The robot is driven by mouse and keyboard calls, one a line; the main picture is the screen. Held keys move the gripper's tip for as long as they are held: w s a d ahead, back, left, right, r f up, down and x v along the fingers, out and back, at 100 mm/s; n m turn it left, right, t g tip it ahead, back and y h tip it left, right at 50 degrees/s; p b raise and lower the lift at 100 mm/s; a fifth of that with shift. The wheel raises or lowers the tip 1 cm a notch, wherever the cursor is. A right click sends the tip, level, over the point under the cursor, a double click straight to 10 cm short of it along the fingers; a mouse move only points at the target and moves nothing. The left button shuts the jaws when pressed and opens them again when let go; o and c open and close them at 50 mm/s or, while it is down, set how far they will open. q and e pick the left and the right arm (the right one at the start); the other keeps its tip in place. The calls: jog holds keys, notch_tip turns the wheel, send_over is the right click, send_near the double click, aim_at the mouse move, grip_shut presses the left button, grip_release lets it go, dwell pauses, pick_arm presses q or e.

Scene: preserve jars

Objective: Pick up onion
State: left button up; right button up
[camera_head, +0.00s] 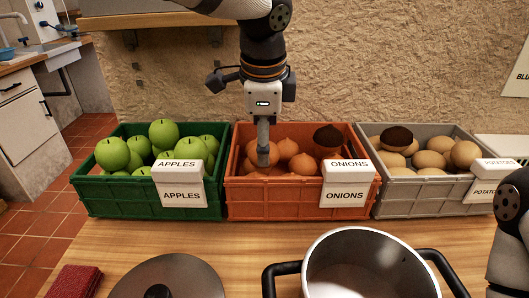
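The orange crate (240,203) labelled ONIONS stands in the middle of the wooden table. It holds several orange-brown onions (287,149) and one darker, nearly black-brown item (328,140) at its right back. My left gripper (263,158) points straight down into the left half of this crate, its fingertips at an onion (253,152). The fingers line up as one narrow column from this side, so their opening and any grip are hidden. My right arm shows only at the right edge; its gripper is out of view.
A green crate (95,205) of green apples stands left, a grey crate (410,205) of potatoes right, with one dark-topped item. In front are a metal pot (345,237), a round lid (185,275) and a red cloth (75,282). A rough wall rises behind.

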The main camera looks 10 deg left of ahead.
pick_arm(q)
jog(key=x, duration=0.3)
jog(key=shift+f, duration=0.3)
jog(key=c, duration=1.3)
